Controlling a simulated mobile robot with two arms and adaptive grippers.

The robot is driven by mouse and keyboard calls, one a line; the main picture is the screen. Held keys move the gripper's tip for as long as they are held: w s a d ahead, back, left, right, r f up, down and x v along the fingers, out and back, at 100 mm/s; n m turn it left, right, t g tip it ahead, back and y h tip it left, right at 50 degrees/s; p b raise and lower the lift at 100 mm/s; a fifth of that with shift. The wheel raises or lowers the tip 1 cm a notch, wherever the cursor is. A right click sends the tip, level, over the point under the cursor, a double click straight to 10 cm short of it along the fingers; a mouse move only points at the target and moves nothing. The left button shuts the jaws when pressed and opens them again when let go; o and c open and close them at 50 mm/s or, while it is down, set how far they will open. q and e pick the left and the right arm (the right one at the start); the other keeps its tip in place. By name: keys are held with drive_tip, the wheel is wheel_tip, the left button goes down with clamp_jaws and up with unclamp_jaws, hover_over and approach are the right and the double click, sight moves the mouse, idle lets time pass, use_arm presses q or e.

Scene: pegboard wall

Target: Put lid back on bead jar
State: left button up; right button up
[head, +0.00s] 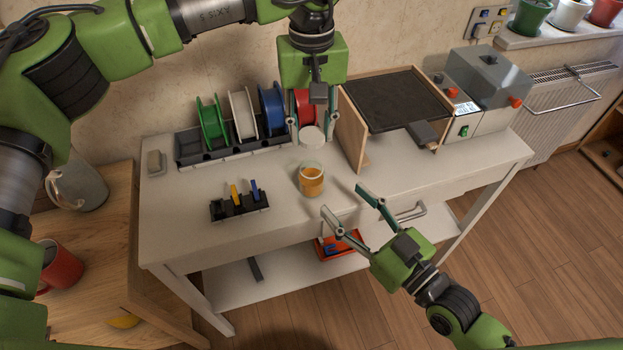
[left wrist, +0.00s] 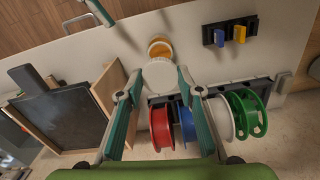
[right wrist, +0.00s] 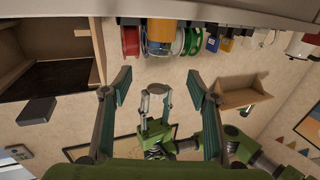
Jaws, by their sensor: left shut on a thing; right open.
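The bead jar (head: 311,180) is clear, holds amber beads, and stands upright and uncovered on the white table. It also shows in the left wrist view (left wrist: 160,49) and the right wrist view (right wrist: 160,36). My left gripper (head: 312,132) is shut on the round white lid (head: 312,138), held above the table behind the jar. The lid lies between the fingertips in the left wrist view (left wrist: 160,76). My right gripper (head: 343,199) is open and empty, in front of the jar and to its right, its fingers apart from it.
A spool rack (head: 190,150) with green, white, blue and red spools stands at the back. A small black holder (head: 240,207) with blue and yellow items is left of the jar. A wooden frame with a dark panel (head: 395,100) stands at right.

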sight(318, 175)
drive_tip(key=x, duration=1.2)
drive_tip(key=shift+a, duration=0.1)
clamp_jaws()
use_arm(q)
drive_tip(key=shift+f, duration=2.5)
